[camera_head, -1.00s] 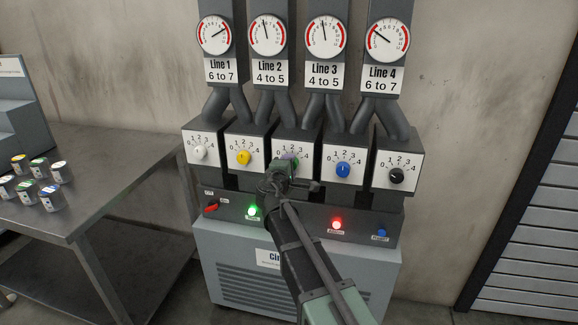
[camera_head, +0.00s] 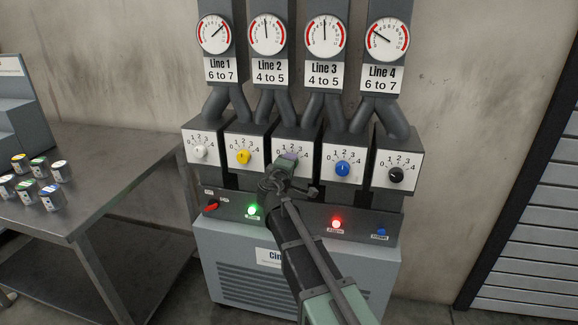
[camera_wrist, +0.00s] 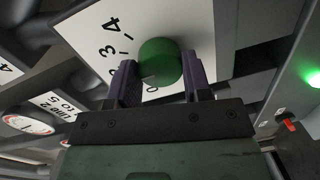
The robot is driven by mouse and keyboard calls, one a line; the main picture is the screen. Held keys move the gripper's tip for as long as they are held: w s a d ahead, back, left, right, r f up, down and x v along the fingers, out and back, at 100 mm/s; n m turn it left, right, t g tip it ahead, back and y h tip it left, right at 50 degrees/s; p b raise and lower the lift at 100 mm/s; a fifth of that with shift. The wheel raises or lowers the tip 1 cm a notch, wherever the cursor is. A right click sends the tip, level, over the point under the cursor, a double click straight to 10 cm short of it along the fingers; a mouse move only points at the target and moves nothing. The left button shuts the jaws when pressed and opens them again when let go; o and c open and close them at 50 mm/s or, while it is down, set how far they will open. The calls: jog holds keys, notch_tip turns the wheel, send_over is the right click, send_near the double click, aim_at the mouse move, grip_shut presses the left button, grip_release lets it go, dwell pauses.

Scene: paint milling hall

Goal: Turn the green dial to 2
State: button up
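The green dial (camera_wrist: 158,62) sits on a white scale plate (camera_wrist: 206,22), between the two purple fingers of my gripper (camera_wrist: 160,75) in the wrist view. The fingers lie close against both its sides and look shut on it. The 3, 4 and 0 show on the scale; the marks between 0 and 3 are partly behind a finger. A faint pale mark shows at the dial's lower-left edge; its exact reading is unclear. In the head view my gripper (camera_head: 289,159) covers the dial on the middle box of the row (camera_head: 297,143).
White (camera_head: 200,152) and yellow (camera_head: 243,157) dials are to the left, blue (camera_head: 342,169) and black (camera_head: 396,175) to the right. Below are a red switch (camera_head: 211,206) and lit green (camera_head: 252,211) and red (camera_head: 336,223) lamps. Gauges (camera_head: 325,36) hang above. A metal table (camera_head: 125,165) stands left.

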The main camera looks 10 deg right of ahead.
jog(key=o, duration=0.5)
jog(key=shift+c, duration=0.2)
jog(key=f+v, duration=0.1)
jog(key=v, duration=0.9)
jog(key=shift+s+a+r+p, duration=0.25)
jog(key=shift+s+r+p, duration=0.15)
jog(key=shift+r+p, duration=0.1)
